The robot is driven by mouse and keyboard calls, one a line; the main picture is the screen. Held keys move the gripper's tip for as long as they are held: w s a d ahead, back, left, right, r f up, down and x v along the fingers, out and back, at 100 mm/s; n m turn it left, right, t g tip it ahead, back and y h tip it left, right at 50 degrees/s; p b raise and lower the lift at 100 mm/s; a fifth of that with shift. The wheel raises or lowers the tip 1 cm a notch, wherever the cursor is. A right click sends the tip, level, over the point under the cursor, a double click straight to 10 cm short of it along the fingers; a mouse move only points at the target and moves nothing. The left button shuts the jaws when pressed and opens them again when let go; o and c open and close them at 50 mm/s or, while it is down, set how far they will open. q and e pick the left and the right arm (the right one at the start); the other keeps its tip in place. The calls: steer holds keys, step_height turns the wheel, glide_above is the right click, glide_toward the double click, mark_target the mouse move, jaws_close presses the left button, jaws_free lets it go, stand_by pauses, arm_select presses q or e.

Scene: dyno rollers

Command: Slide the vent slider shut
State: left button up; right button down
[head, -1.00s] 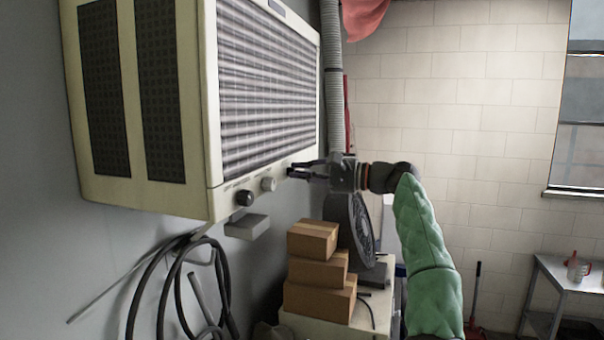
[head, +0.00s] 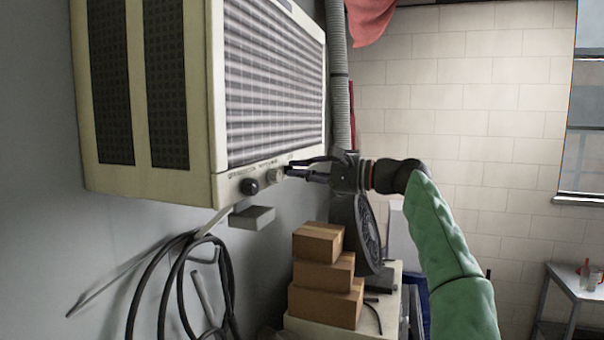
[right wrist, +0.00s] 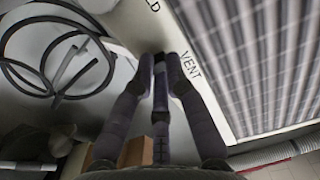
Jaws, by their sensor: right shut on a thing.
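The cream wall unit (head: 150,188) with its slatted grille hangs at the left in the head view. My right gripper (head: 287,171) is at the lower front strip of the unit, just right of a pale knob (head: 276,175). The right wrist view shows the fingertips (right wrist: 160,66) closed around a small dark piece, the vent slider (right wrist: 159,56), beside the printed word VENT. The fingers hide most of the slider, so its exact position along its slot cannot be told. My left gripper is in neither view.
A dark knob (head: 250,186) sits left of the pale one. A small grey block (head: 252,217) is below the unit. Black hoses (head: 185,280) hang on the wall. Stacked cardboard boxes (head: 325,275) stand below my gripper. A grey duct (head: 337,75) runs up behind.

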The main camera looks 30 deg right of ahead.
steer(key=shift+w+a+f, duration=0.1)
steer(key=shift+w+f, duration=0.1)
steer(key=shift+f, duration=0.35)
steer(key=c, duration=1.3)
jaws_free()
steer(key=shift+s, duration=0.1)
steer(key=shift+o, duration=0.7)
steer(key=shift+s+r, duration=0.15)
steer(key=shift+a+r, duration=0.15)
steer(key=v, duration=1.2)
